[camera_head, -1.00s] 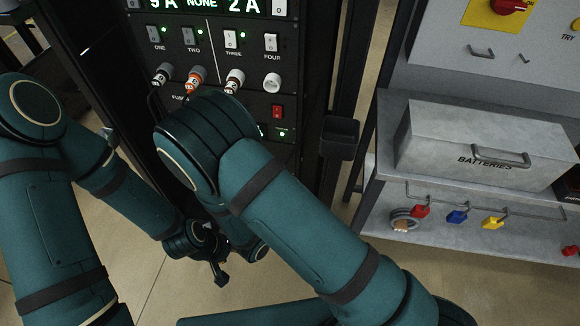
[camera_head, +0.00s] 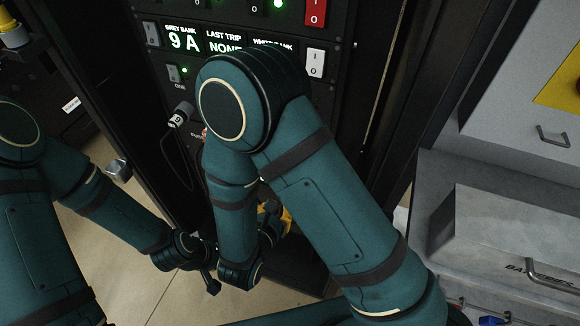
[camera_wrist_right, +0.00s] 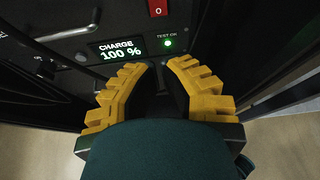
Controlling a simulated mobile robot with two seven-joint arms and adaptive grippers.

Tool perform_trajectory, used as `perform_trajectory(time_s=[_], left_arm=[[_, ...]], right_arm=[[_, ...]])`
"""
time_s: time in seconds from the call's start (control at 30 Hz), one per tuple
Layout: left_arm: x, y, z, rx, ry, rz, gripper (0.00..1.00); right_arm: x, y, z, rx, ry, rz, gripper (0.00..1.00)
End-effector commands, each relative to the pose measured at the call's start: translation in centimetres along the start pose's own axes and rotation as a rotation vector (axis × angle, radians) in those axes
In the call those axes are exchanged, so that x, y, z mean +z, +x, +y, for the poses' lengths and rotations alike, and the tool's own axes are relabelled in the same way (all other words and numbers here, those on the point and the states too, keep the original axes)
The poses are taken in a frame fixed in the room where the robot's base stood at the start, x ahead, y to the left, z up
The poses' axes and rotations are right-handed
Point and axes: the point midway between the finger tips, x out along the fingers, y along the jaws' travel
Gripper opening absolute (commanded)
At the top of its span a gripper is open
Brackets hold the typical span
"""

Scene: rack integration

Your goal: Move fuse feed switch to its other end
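A red rocker switch marked 0 (camera_wrist_right: 158,7) is at the top edge of the right wrist view, on the black rack panel above the CHARGE 100 % display (camera_wrist_right: 118,49). Its name label is not readable, so I cannot tell whether it is the fuse feed switch. My right gripper (camera_wrist_right: 158,66) has yellow ribbed fingers, apart and empty, in front of the panel below this switch. Its yellow fingers (camera_head: 287,219) show partly behind my right wrist in the head view. My right arm hides the middle panel there. My left gripper (camera_head: 211,283) is a dark, unclear shape, low beside the rack.
The rack's upper panel has a red rocker (camera_head: 315,12), a white rocker (camera_head: 315,63) and a lit 9 A display (camera_head: 184,41). A plugged connector (camera_head: 181,114) with a cable hangs at left. A grey batteries box (camera_head: 510,240) stands at right.

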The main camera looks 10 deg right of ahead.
Motion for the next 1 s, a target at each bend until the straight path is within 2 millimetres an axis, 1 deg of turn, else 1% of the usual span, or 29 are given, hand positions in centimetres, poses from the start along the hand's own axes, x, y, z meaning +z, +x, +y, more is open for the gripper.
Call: perform_trajectory(time_s=[0.1,0.4,0.57,0.67,0.77,1.0], left_arm=[[0.0,0.0,0.0,0.0,-0.001,0.001,0.47],[0.0,0.0,0.0,0.0,0.0,0.001,0.47],[0.0,0.0,0.0,0.0,0.0,0.0,0.47],[0.0,0.0,0.0,0.0,0.0,0.0,0.47],[0.0,0.1,0.0,0.0,0.0,-0.001,0.47],[0.1,0.2,-0.1,0.0,0.001,-0.002,0.47]], right_arm=[[0.2,-0.1,0.0,0.007,0.024,-0.003,0.0],[0.2,-0.1,0.1,0.007,0.026,-0.003,0.0],[0.2,0.6,0.0,0.005,0.026,-0.003,0.0],[0.2,1.9,0.0,0.002,0.027,-0.004,0.0],[0.2,3.8,0.0,0.001,0.026,-0.003,0.0],[0.2,8.5,0.0,0.002,0.026,-0.003,0.0]])
